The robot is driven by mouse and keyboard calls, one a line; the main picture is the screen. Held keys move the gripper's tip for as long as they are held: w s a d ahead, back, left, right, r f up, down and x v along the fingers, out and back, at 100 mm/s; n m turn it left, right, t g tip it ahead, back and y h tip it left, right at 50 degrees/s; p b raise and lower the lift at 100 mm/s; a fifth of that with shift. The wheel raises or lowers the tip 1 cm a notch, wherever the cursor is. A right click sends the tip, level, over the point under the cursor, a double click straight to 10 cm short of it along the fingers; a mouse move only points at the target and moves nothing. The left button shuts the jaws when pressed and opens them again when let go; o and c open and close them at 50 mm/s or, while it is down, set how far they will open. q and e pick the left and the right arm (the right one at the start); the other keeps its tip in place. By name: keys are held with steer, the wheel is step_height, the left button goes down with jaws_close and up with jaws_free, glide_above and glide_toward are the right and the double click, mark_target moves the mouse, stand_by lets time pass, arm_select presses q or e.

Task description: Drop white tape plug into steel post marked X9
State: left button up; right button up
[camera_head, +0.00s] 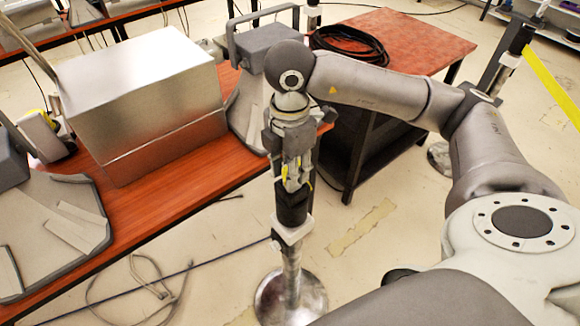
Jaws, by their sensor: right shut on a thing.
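My right gripper (297,180) points down and is shut on the upper part of a plug with a black body (292,207) and a white block (292,234) below it. The plug is upright and in line with a steel post (291,268) on a round steel base (290,297). From this angle I cannot tell whether the plug is seated in the post or just above it. No X9 marking is legible. My left gripper is not in view.
A red-brown table (165,205) on the left carries a metal box (145,95) and grey desk units (65,235). A smaller red-topped table (425,45) holds a black cable coil (350,45). Yellow tape (552,82) runs from another post at upper right. Cables lie on the floor.

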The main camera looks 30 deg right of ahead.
steer(key=shift+f+b, duration=0.35)
steer(key=shift+f, duration=0.1)
steer(key=o, duration=0.7)
steer(key=shift+o, duration=0.2)
steer(key=shift+r, duration=0.15)
steer(key=shift+r+p, duration=4.2)
steer(key=shift+r, duration=1.25)
